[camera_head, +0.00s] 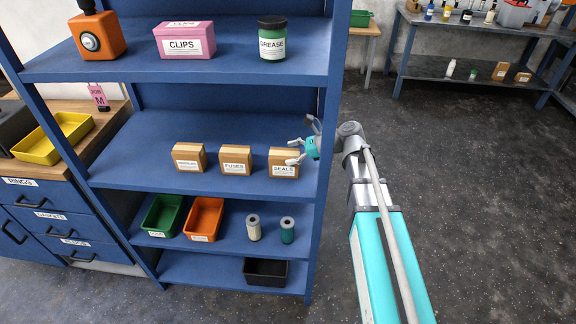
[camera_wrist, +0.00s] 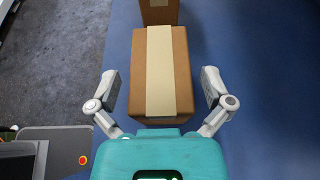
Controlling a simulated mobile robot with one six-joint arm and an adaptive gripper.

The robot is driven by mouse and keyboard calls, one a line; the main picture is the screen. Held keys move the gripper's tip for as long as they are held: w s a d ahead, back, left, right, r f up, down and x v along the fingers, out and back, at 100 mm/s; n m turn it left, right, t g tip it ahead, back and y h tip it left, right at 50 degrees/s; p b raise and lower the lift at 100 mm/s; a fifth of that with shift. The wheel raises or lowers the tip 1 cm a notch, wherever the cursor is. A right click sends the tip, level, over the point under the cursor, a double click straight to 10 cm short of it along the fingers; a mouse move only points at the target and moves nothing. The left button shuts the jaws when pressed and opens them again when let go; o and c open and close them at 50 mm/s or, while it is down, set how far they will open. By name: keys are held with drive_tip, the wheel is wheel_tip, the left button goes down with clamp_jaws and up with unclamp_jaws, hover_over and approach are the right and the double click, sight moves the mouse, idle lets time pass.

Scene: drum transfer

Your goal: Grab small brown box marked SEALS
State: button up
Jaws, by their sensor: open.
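The small brown box marked SEALS (camera_head: 283,163) stands on the middle shelf, at the right end of a row of three brown boxes. In the wrist view the brown box (camera_wrist: 178,75) has a pale tape strip along its top. My gripper (camera_head: 293,152) reaches in from the right side of the shelf. In the wrist view its two fingers (camera_wrist: 161,92) are open, one on each side of the near end of the box. A gap shows between the box and each finger.
The FUSES box (camera_head: 236,160) stands just left of the SEALS box, with another brown box (camera_head: 189,157) further left. The blue shelf upright (camera_head: 331,110) is close to my arm. A pink CLIPS box (camera_head: 184,40) and a GREASE jar (camera_head: 272,40) stand on the shelf above.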

drive_tip(key=shift+x, duration=0.95)
drive_tip(key=c, duration=1.2)
drive_tip(key=shift+o, duration=0.2)
drive_tip(key=shift+r, duration=0.15)
wheel_tip(320, 180, up, 10)
drive_tip(key=p, duration=0.9)
drive_tip(key=shift+p, duration=0.35)
